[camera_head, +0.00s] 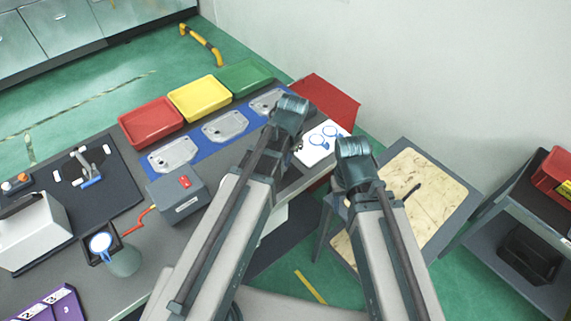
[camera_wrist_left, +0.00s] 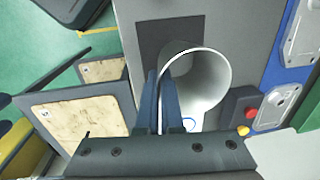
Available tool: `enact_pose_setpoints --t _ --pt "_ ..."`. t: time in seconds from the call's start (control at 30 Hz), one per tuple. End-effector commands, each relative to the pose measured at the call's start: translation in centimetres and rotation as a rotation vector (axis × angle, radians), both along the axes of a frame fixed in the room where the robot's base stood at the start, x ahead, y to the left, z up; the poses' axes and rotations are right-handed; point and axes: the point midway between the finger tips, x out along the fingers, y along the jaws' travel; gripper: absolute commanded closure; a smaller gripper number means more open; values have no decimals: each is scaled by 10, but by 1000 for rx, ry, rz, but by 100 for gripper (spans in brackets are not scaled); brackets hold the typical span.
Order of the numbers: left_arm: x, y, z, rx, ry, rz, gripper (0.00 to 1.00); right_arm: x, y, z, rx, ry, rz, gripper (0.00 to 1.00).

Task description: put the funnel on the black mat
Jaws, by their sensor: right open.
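The funnel (camera_wrist_left: 218,72) is white and wide-mouthed, seen from above in the left wrist view. My left gripper (camera_wrist_left: 160,75) has its two fingers close together at the funnel's left wall and appears shut on its rim. The black mat (camera_wrist_left: 150,30) is a dark square on the grey tabletop, partly behind the funnel. I cannot tell whether the funnel touches it. In the head view a white part of the funnel (camera_head: 274,219) shows beside my left arm, which hides the left gripper. My right gripper is not visible.
Metal castings (camera_head: 225,126) lie on a blue strip, with red, yellow and green trays (camera_head: 200,95) behind. A grey crank box (camera_head: 180,198) stands left of my left arm. A wood-topped stand (camera_head: 405,175) is right of the table. A red button (camera_wrist_left: 250,113) is near the funnel.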

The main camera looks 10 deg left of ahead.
Motion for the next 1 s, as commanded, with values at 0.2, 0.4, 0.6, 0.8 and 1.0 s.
enact_pose_setpoints --t 0.2,0.4,0.6,0.8,1.0 --pt "1 4 -36 0 0 -2 100 0 0 -36 0 0 0 50" --pt "1 4 -35 0 -1 -3 100 0 0 -35 0 0 0 50" --pt "1 4 -37 0 -1 -3 100 0 0 -37 0 0 0 50" --pt "1 4 -38 0 -1 -3 77 0 0 -38 0 0 0 50" --pt "1 4 -38 0 -1 -3 67 0 0 -38 0 0 0 50"
